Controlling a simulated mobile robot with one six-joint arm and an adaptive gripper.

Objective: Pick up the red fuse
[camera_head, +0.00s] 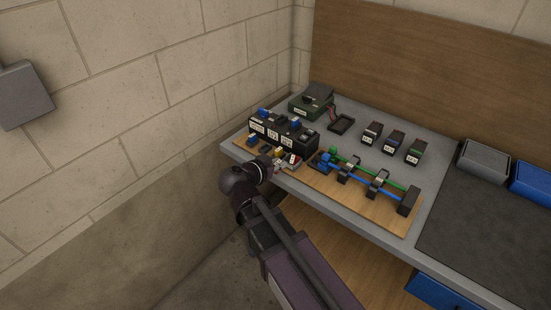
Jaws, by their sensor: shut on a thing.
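The red fuse (293,159) is a small red and white piece at the front edge of the wooden board, in front of the black block. My gripper (284,164) reaches in from the lower front and is shut on it. The fingers are tiny here and partly cover the fuse. I cannot tell whether the fuse is lifted or still touching what is under it.
A black block (285,134) with white labels and blue pieces stands right behind my gripper. Blue and green tubes (370,172) in black clamps lie to the right on the board (327,192). Several labelled boxes (393,141) stand farther back. A dark mat (480,235) lies at right.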

